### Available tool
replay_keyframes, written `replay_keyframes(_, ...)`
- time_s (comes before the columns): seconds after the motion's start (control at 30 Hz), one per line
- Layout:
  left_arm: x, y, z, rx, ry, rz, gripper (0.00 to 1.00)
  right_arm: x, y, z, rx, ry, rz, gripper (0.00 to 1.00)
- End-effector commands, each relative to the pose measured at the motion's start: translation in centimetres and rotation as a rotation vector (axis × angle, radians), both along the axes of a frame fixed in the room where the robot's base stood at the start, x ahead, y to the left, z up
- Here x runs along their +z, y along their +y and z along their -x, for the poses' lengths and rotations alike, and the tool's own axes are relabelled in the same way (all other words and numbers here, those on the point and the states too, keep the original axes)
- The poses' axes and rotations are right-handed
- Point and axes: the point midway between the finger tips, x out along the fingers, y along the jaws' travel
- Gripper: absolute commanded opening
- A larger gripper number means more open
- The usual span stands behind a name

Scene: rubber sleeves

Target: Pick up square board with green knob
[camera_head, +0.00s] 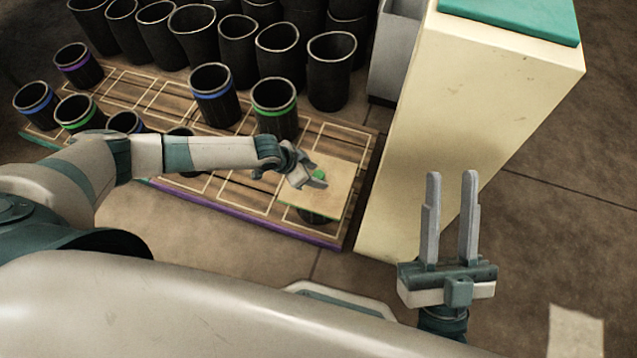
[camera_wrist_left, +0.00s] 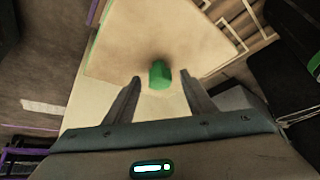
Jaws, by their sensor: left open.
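The square board (camera_head: 332,190) is pale with a green knob (camera_head: 319,175) on its top. It lies above a dark sleeve at the right end of the wooden pallet. My left gripper (camera_head: 319,183) is at the board, close to the knob. In the left wrist view the green knob (camera_wrist_left: 159,74) stands between the tips of my open left gripper (camera_wrist_left: 158,75), with gaps at both sides. The board (camera_wrist_left: 160,35) spreads out beyond it. My right gripper (camera_head: 452,175) is open and empty, fingers apart, over the floor at the right.
The wooden pallet (camera_head: 225,195) holds several black sleeves with blue, green or purple bands. More plain black sleeves (camera_head: 331,70) stand behind it. A tall cream block (camera_head: 465,110) with a teal top (camera_head: 515,15) stands right of the board. Floor at the far right is mostly clear.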

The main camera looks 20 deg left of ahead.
Motion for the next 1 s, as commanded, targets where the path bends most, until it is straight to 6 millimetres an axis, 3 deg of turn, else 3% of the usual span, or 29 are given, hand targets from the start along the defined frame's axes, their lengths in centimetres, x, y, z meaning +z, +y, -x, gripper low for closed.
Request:
replay_keyframes(0.5, -0.13, -0.09, -0.04, 0.000, 0.000, 0.000, 0.50, 0.22, -0.13, -0.05, -0.003, -0.009, -0.003, 0.31)
replay_keyframes(0.7, -0.13, -0.08, -0.04, 0.000, 0.000, 0.000, 0.02, 0.23, -0.13, -0.04, -0.003, -0.009, -0.002, 0.31)
replay_keyframes(1.0, -0.05, -0.12, -0.07, -0.001, -0.001, 0.000, 0.00, 0.23, -0.13, -0.05, -0.003, -0.009, -0.002, 0.31)
